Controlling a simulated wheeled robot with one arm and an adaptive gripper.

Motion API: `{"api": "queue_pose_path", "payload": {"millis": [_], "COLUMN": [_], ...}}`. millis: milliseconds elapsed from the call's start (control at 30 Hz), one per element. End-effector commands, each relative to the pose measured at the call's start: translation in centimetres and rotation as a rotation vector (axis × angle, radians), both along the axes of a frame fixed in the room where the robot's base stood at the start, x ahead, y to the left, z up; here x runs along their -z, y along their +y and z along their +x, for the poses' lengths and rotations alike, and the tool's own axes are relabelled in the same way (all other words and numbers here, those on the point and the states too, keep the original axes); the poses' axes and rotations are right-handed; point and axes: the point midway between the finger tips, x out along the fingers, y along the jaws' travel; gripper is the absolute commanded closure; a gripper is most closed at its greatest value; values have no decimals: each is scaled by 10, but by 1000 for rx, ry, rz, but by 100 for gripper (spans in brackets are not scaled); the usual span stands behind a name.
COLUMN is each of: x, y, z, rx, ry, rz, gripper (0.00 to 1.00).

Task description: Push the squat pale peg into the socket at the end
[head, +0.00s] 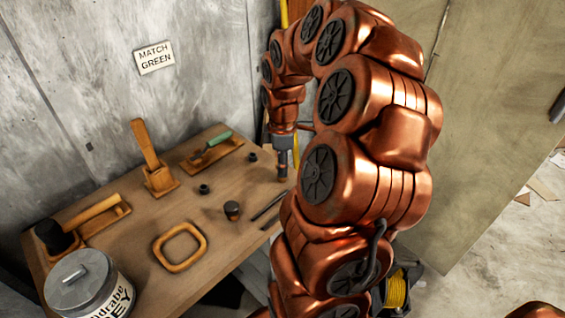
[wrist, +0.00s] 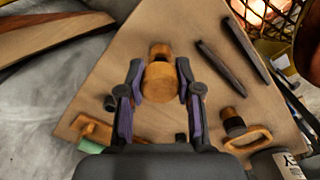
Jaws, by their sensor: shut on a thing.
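My gripper (wrist: 160,92) is shut on a pale wooden peg (wrist: 158,84), whose round end faces the wrist camera. In the head view my gripper (head: 283,172) points down at the right end of the table, with a bit of the peg (head: 283,179) below it. In the wrist view a dark socket-like piece (wrist: 160,49) shows just beyond the peg. Whether the peg is in it or above it I cannot tell. Two empty-looking dark sockets (head: 204,189) (head: 253,156) stand on the table. Another wooden peg (head: 232,207) sits in a dark socket nearer the front.
Two dark bars (head: 269,205) lie near the right edge of the wooden table (head: 140,225). A wall rises behind.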

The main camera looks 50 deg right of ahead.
Motion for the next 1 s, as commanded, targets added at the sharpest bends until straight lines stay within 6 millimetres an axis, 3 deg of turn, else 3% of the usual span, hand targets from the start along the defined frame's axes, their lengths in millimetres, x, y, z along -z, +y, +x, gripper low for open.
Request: {"api": "queue_pose_path", "payload": {"millis": [1000], "x": [21], "y": [0], "z": [0], "rx": [0], "ry": [1], "rz": [0], "gripper": [84]}}
